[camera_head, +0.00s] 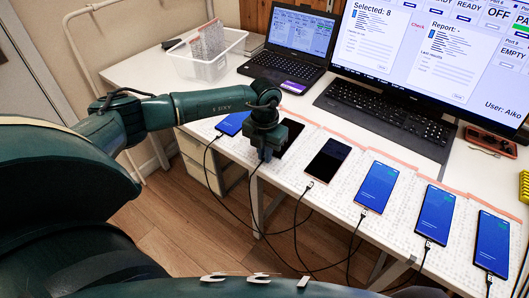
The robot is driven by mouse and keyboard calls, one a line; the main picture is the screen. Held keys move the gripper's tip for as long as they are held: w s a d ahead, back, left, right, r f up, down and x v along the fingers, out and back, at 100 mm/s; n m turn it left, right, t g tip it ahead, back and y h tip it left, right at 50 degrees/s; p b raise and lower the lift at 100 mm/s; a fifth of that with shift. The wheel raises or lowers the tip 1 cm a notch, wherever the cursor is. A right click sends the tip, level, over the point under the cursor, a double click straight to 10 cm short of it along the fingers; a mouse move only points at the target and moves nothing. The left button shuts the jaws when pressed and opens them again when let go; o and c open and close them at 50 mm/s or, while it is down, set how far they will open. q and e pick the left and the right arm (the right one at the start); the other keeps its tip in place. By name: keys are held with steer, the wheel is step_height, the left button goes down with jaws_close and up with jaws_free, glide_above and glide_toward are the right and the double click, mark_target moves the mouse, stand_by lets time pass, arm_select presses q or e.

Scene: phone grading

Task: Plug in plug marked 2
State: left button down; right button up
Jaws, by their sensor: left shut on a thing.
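My left gripper (265,156) points down at the table's front edge, at the lower end of the second phone from the left. It is shut on a cable's plug, which the fingers mostly hide; the black cable (252,185) hangs below. The second phone (290,134) has a dark screen and is partly covered by my gripper. I cannot tell whether the plug is in its port. No number mark on the plug is legible. My right gripper is not in view.
The leftmost phone (232,123) is lit blue. A dark-screened phone (328,160) and several blue-lit phones lie to the right, with cables at their lower ends. A laptop (286,50), keyboard (390,118) and white bin (207,65) stand behind. Cables hang over the floor.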

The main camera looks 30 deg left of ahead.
mark_target(263, 159)
arm_select(q)
steer(key=shift+w, duration=0.1)
stand_by(0.7)
steer(key=c, duration=1.4)
jaws_free()
steer(key=shift+c, duration=0.2)
steer(key=shift+s+r+p, duration=0.25)
steer(key=shift+r+p, duration=0.95)
steer(key=shift+r, duration=0.1)
steer(key=shift+s+r+p, duration=0.25)
steer(key=shift+r+p, duration=0.9)
steer(key=shift+r, duration=0.1)
